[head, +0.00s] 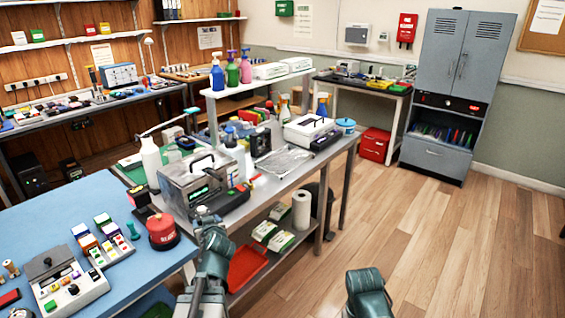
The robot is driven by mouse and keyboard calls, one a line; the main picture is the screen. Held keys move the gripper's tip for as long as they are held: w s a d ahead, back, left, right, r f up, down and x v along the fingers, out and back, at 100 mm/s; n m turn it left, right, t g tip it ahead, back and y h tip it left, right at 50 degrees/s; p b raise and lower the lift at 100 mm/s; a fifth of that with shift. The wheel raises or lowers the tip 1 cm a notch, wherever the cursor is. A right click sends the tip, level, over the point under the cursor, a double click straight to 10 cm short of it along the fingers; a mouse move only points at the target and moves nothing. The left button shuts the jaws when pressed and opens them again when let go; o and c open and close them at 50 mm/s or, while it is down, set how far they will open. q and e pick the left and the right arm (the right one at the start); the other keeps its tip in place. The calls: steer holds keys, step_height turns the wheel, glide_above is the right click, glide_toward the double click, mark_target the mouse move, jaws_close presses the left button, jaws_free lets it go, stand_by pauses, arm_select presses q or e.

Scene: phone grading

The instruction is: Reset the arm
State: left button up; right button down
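My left arm rises from the bottom edge, and its gripper end (207,214) is in front of the near side of the grey-topped workbench (285,181). The fingers are small and dark against the clutter, so I cannot tell if they are open or shut. I see nothing clearly held there. Of my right arm only a blunt teal-grey link shows at the bottom, over the wood floor. Its fingers are not in view.
A blue-topped table (60,215) at left holds a grey device (72,285), a red round container (162,231) and small colored boxes. The workbench carries a clear-sided box machine (192,182), bottles and trays. A grey cabinet (455,90) stands at back right. The floor (460,240) at right is clear.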

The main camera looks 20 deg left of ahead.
arm_select(q)
steer(key=s+d+f+m+g+h+p, duration=0.2)
steer(key=d+p, duration=0.1)
steer(key=d, duration=0.6)
steer(key=s+d+f+m+g+h+p, duration=0.1)
steer(key=d+f+m+g+h+p, duration=0.15)
steer(key=d, duration=0.65)
steer(key=s+d+m+g+h+p, duration=0.1)
steer(key=s+d+m+g+p, duration=0.1)
steer(key=s+d, duration=0.5)
steer(key=s+d+m+g+h+p, duration=0.1)
steer(key=s+d+m+g+p, duration=0.1)
steer(key=s+d+m+g, duration=0.2)
steer(key=s+d+m, duration=0.1)
steer(key=s+d, duration=0.2)
steer(key=d, duration=0.4)
steer(key=shift+d+r+h, duration=0.2)
steer(key=shift+r+h, duration=0.05)
steer(key=shift+h, duration=0.1)
